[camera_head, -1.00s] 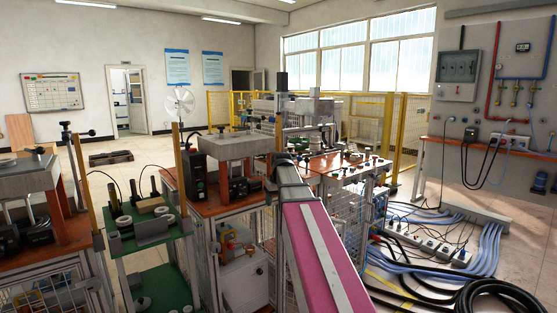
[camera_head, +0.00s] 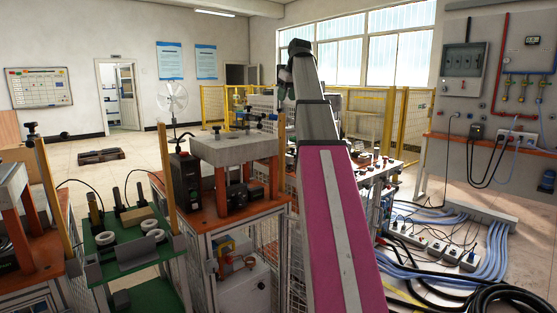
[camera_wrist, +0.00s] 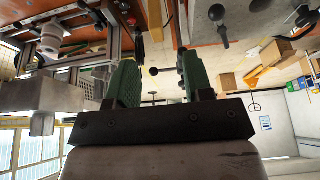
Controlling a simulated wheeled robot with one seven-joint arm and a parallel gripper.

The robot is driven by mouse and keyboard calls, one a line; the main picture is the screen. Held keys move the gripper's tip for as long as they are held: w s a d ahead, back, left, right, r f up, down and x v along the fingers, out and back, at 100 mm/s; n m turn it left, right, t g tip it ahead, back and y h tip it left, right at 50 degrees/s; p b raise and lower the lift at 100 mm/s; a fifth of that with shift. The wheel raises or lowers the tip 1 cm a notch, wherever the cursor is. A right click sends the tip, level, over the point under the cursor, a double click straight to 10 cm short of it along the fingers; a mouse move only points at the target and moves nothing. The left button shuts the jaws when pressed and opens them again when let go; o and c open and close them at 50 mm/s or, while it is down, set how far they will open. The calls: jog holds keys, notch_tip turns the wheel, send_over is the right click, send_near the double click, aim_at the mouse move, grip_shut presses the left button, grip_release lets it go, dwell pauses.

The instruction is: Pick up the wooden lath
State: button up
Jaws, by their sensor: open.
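Slim upright yellow-brown laths show in the head view, one beside the grey-topped press (camera_head: 165,180) and one farther left (camera_head: 50,195); I cannot tell which is the task's lath. In the wrist view, a wooden strip (camera_wrist: 155,18) shows at the top, beyond the gap between my fingers and apart from them. My gripper (camera_wrist: 160,78) has two green fingers spread apart with nothing between them. In the head view my raised arm hides the middle of the scene, and the fingers are hard to make out.
A green cart (camera_head: 125,257) carries white rings and a small wooden block (camera_head: 137,218). An orange-topped bench (camera_head: 215,207) holds a grey-topped press (camera_head: 238,148). Yellow fencing (camera_head: 395,125) stands behind. Blue hoses and black cables (camera_head: 470,245) cover the floor at right.

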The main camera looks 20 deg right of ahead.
aim_at(282, 119)
jog(key=x, duration=0.5)
jog(key=shift+w+f, duration=0.15)
jog(key=shift+f, duration=0.05)
jog(key=shift+d+x, duration=0.15)
jog(key=shift+x, duration=1.15)
jog(key=shift+d+x, duration=0.15)
jog(key=shift+x, duration=1.15)
grip_shut()
